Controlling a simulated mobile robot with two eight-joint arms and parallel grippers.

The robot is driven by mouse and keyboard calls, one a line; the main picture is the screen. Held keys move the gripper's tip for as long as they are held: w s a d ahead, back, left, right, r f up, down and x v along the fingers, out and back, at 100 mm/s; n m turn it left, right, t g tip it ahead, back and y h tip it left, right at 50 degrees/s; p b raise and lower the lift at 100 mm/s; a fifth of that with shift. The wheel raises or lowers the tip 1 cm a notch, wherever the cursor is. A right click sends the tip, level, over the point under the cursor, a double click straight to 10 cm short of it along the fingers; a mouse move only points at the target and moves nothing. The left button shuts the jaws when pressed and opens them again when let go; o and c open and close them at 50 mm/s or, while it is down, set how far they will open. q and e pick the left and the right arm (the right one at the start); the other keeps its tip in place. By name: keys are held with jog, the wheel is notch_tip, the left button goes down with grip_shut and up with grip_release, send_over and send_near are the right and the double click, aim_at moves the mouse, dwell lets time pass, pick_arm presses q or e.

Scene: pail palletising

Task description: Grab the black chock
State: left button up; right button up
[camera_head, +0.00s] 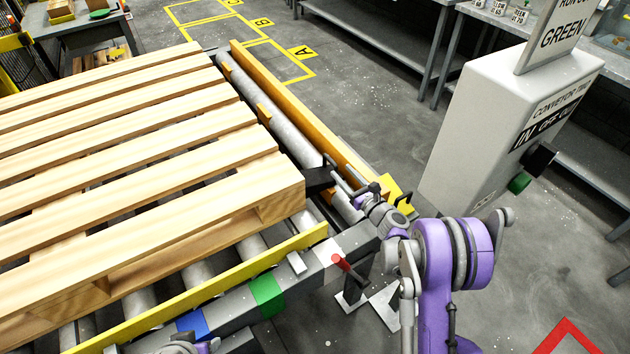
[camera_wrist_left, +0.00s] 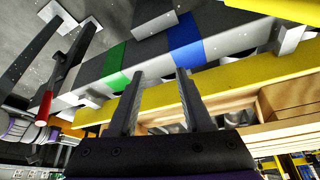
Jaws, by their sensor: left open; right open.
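The black chock (camera_head: 317,179) is a small dark block at the near right corner of the wooden pallet (camera_head: 150,167), above the conveyor rollers. My right gripper (camera_head: 334,177) is open, with its fingers close to the chock's right end. I cannot tell whether they touch it. My left gripper (camera_wrist_left: 160,74) is open and empty in the left wrist view, near the yellow rail (camera_wrist_left: 235,84). In the head view only a part of my left arm shows at the bottom edge. I cannot make out the chock in the left wrist view.
A yellow block with a black handle (camera_head: 397,194) sits at the conveyor corner, beside my right wrist. A grey control post (camera_head: 480,130) rises at the right.

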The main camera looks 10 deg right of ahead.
aim_at(335, 164)
jog(key=x, duration=0.8)
jog(key=shift+f, duration=0.2)
grip_shut()
dwell(1.2)
